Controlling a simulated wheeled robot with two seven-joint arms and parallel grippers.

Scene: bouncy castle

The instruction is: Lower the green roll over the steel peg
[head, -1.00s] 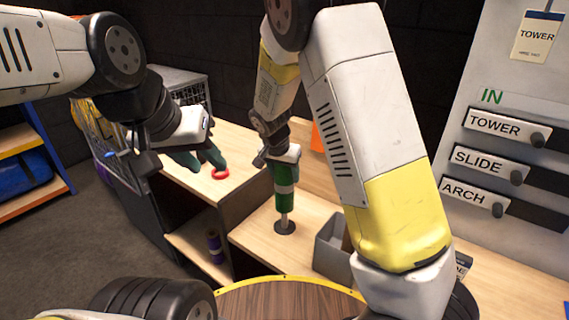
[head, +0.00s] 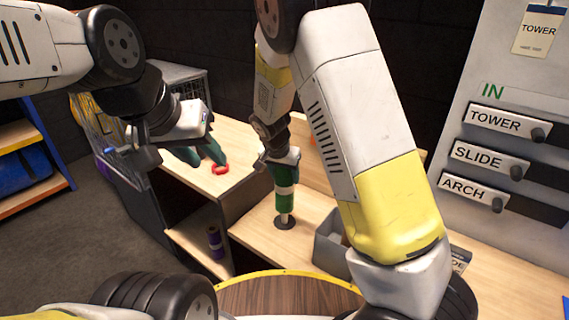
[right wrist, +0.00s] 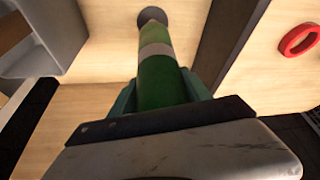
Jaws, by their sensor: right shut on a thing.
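The green roll (head: 285,201) has a pale band around it and hangs nearly upright. My right gripper (head: 281,168) is shut on its upper part. The roll also shows in the right wrist view (right wrist: 160,82), between the teal fingers. The steel peg (head: 284,217) stands on a dark round base (head: 285,223) on the wooden bench. Only a short length of peg shows below the roll, in line with it. The peg's top is hidden, seemingly inside the roll. The roll's lower end is still above the base. My left gripper (head: 201,155) is open and empty.
A red ring (head: 221,170) lies on the bench near my left gripper. A grey bin (head: 331,253) stands right of the peg. A purple roll (head: 214,243) is on the lower shelf. A board at right has TOWER, SLIDE and ARCH labels (head: 492,158).

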